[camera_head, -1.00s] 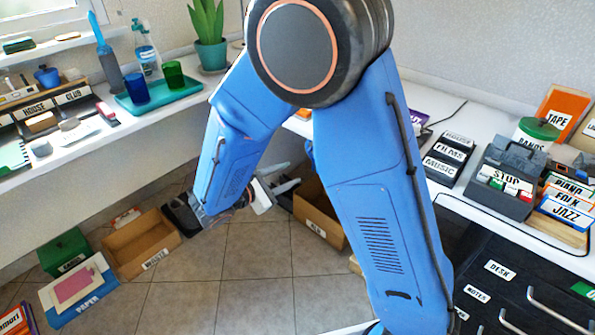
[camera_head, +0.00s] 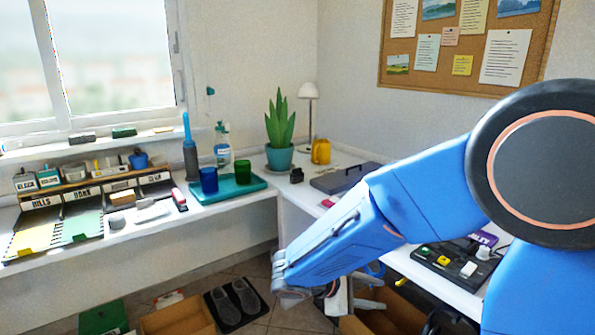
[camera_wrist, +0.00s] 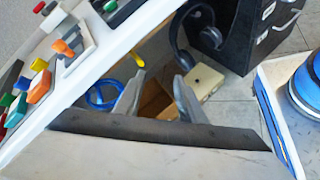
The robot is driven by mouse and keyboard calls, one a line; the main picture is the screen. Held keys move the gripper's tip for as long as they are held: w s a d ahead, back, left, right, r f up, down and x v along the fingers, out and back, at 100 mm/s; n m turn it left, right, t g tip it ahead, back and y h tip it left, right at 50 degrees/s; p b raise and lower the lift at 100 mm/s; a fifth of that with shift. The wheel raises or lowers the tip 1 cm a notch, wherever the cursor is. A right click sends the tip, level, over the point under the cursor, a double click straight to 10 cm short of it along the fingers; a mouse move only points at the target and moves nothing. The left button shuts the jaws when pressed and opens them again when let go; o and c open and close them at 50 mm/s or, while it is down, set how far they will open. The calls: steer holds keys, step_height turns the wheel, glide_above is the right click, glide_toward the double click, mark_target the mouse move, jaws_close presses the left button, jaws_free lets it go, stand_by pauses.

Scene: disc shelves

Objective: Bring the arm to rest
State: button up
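My blue arm (camera_head: 430,190) reaches in from the right of the head view, its elbow high and its forearm sloping down to the left. My gripper (camera_head: 352,298) hangs past the desk's front edge, partly hidden behind the wrist. In the wrist view its two grey fingers (camera_wrist: 159,84) stand apart with nothing held between them. Below them lies the floor with a brown box (camera_wrist: 154,100).
The white desk (camera_wrist: 95,75) with coloured blocks lies close beside my gripper. Headphones (camera_wrist: 183,42) hang by a black cabinet (camera_wrist: 240,30). A teal tray (camera_head: 238,190) with two cups and a potted plant (camera_head: 280,156) stand farther back. Shoes on a mat (camera_head: 236,302) lie on the floor.

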steer(key=s+d+r+m+g+y, duration=0.3)
steer(key=s+d+m+y, duration=0.2)
steer(key=s+d+m, duration=0.35)
steer(key=s+r+m+t+y, duration=0.2)
steer(key=s+y, duration=0.1)
steer(key=s, duration=0.2)
steer(key=s+r+m+t+y, duration=0.2)
steer(key=s+m+y, duration=0.1)
steer(key=s, duration=0.3)
steer(key=shift+s+d+r, duration=0.2)
steer(key=shift+d+r, duration=0.1)
steer(key=shift+d, duration=0.1)
steer(key=shift+m, duration=0.25)
stand_by(0.4)
